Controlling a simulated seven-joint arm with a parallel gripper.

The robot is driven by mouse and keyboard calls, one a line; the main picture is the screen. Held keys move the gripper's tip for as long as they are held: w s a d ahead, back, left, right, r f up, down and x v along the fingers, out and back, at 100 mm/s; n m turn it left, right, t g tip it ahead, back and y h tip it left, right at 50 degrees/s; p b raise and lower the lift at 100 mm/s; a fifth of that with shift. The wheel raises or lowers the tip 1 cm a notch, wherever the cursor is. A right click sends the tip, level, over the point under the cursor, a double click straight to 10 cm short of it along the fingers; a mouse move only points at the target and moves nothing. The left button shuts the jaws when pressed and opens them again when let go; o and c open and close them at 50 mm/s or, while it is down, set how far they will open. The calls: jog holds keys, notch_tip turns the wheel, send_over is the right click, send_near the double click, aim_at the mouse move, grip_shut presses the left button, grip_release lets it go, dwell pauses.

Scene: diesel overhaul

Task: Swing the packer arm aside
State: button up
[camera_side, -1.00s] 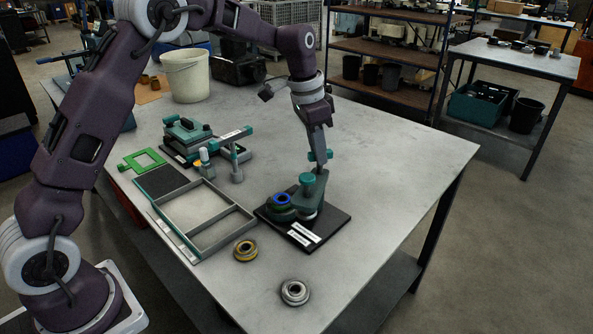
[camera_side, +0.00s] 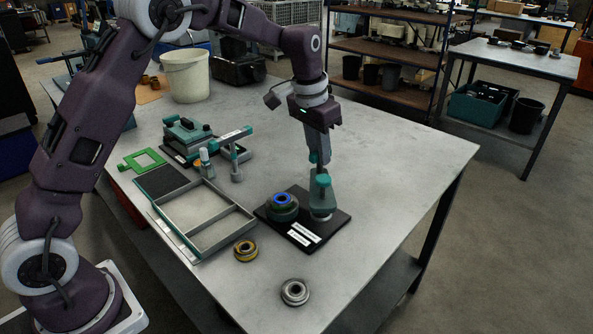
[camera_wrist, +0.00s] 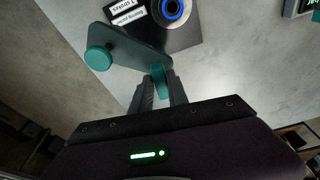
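The packer arm (camera_side: 321,196) is a grey-green lever with a teal round knob (camera_side: 323,180) on a black base plate (camera_side: 335,226). It points toward the front, beside the green seat (camera_side: 283,212) with the blue ring (camera_side: 283,198), which is uncovered. In the wrist view the arm (camera_wrist: 135,47) lies to the left of the blue ring (camera_wrist: 172,9), with its knob (camera_wrist: 98,57) at the far left. My gripper (camera_wrist: 161,84) has its fingers on both sides of the teal handle (camera_wrist: 159,77) and looks closed on it. In the side view my gripper (camera_side: 316,153) is above the plate.
The table's right side is clear.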

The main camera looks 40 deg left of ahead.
jog(key=o, duration=0.4)
jog(key=shift+w+v, duration=0.2)
jog(key=shift+v, duration=0.7)
jog(key=shift+w+v, duration=0.15)
jog(key=shift+v, duration=0.75)
jog(key=shift+w+v, duration=0.2)
jog(key=shift+v, duration=0.7)
jog(key=shift+d+r, duration=0.1)
jog(key=v, duration=0.4)
jog(key=shift+w, duration=0.45)
